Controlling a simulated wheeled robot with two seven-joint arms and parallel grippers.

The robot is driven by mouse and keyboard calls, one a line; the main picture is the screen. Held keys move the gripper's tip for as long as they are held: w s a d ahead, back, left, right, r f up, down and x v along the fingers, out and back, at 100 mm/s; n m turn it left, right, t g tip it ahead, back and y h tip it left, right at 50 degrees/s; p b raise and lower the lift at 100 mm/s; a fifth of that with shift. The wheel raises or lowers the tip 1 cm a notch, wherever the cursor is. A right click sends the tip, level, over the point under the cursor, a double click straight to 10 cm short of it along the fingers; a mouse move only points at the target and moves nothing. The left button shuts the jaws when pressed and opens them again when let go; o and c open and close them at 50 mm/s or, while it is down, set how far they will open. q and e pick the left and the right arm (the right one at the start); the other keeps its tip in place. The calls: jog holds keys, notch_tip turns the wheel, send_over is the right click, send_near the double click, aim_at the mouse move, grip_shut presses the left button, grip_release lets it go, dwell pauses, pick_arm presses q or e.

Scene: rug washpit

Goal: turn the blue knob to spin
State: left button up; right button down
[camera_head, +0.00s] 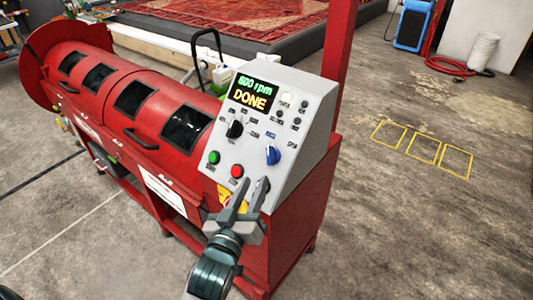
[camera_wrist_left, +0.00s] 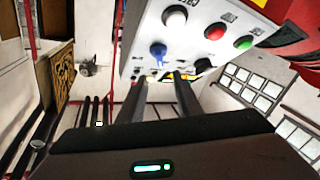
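The blue knob (camera_head: 272,155) is on the right part of the sloped grey control panel (camera_head: 300,168). It also shows in the left wrist view (camera_wrist_left: 158,50), above the gap between the fingers. I cannot tell surely which label it points to. The panel's display (camera_head: 252,93) shows an rpm reading in green and "DONE" in yellow. My left gripper (camera_head: 252,187) is just below the blue knob, its two fingers parted and nothing between them. The fingers, also in the left wrist view (camera_wrist_left: 165,77), appear apart from the knob. My right gripper is not in view.
A red button (camera_head: 237,171), a green button (camera_head: 214,157) and a black knob (camera_head: 234,129) are near the blue knob. The red drum machine (camera_head: 125,95) extends left. A red post (camera_head: 338,65) rises behind the panel. The floor (camera_head: 430,220) to the right is clear.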

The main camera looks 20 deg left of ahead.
aim_at(268, 154)
pick_arm(q)
jog(key=w+p, duration=0.3)
jog(key=w, duration=0.7)
jog(key=shift+r, duration=0.1)
jog(key=shift+w, duration=0.7)
grip_shut()
